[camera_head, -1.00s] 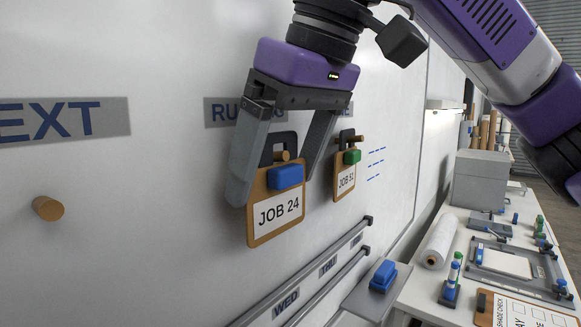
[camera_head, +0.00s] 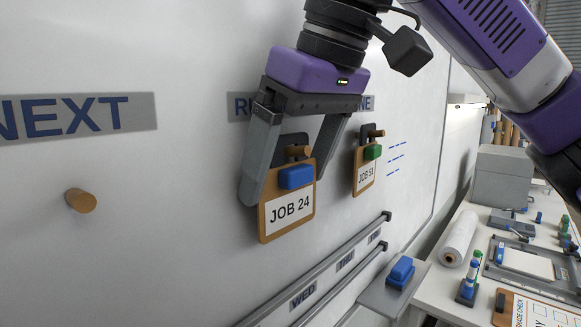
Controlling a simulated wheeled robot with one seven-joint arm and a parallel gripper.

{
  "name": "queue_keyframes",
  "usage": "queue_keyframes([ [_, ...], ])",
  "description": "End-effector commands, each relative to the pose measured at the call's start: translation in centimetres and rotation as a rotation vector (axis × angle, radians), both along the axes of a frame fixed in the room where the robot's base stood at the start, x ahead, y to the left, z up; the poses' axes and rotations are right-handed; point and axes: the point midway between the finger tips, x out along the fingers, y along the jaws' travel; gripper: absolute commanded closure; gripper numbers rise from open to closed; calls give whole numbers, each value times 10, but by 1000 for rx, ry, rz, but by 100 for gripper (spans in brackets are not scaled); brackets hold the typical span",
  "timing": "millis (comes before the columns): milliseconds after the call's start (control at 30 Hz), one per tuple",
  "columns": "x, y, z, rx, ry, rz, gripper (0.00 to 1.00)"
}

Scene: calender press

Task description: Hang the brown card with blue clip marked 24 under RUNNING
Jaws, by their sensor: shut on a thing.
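The brown card marked JOB 24 (camera_head: 289,209) has a blue clip (camera_head: 296,177) and a dark hanger (camera_head: 281,153) on top. My gripper (camera_head: 288,184) is shut on it, one finger at each side, and holds it close to the white board. The RUNNING label (camera_head: 240,104) is above, mostly hidden by my gripper.
A JOB 51 card (camera_head: 366,176) with a green clip (camera_head: 373,152) hangs close on the right, under a partly hidden label ending in NE. A bare peg (camera_head: 81,200) is under NEXT (camera_head: 78,115). Rails (camera_head: 340,262) run below. A cluttered bench (camera_head: 437,277) is at right.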

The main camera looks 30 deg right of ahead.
Motion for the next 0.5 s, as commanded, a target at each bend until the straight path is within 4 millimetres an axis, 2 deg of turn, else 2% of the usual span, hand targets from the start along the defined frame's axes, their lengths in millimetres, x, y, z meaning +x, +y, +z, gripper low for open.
queue_keyframes([
  [67, 0, 0, 0, 0, 0, 0, 48],
  [100, 0, 0, 0, 0, 0, 0, 8],
  [133, 0, 0, 0, 0, 0, 0, 2],
  [500, -2, -1, 6, 0, -2, 0, 0],
])
